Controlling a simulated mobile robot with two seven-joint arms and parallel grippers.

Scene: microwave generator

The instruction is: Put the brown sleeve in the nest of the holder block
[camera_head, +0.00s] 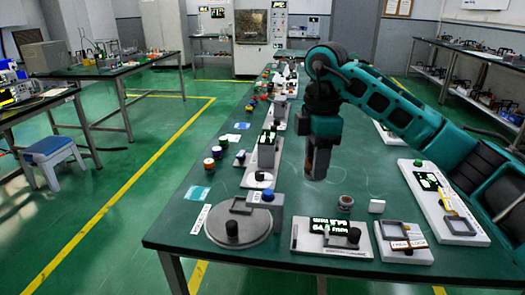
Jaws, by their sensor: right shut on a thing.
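My right gripper (320,140) points down over the middle of the green table, its arm coming in from the right. I cannot tell whether the sleeve's lower end touches the table top. The holder block cannot be made out for certain; a white block with a grey frame (403,242) and a label stands at the front right of the table. No nest shows clearly. My left gripper is not in view.
A long white panel (440,200) lies right.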

